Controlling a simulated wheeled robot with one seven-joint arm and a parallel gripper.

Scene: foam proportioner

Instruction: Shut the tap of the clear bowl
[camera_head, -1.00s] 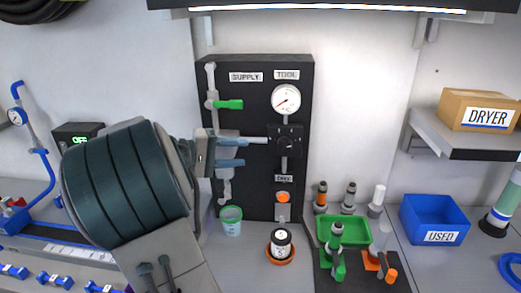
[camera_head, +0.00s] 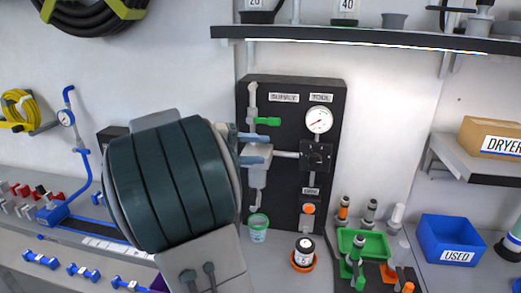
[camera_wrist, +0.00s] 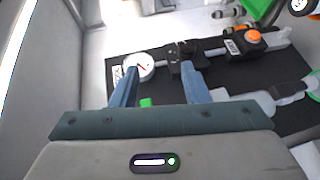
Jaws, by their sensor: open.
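The clear bowl (camera_head: 257,179) hangs under a grey head on the left pipe of the black panel (camera_head: 285,190), above a pale green cup (camera_head: 258,228). Its tap is too small to make out in the head view. My gripper (camera_head: 262,148) is open, in front of the panel's left side by the top of the bowl, below the green supply lever (camera_head: 267,121). In the wrist view my gripper (camera_wrist: 158,68) has its blue fingers apart with nothing held between them. The gauge (camera_wrist: 140,65) and black valve block (camera_wrist: 186,47) show beyond the fingertips.
An orange knob (camera_head: 308,208) sits low on the panel. A jar in an orange dish (camera_head: 303,266), a green tray (camera_head: 350,240) and a blue bin (camera_head: 447,238) stand to the right. A shelf (camera_head: 380,38) runs above the panel. Blue fittings line the bench at left.

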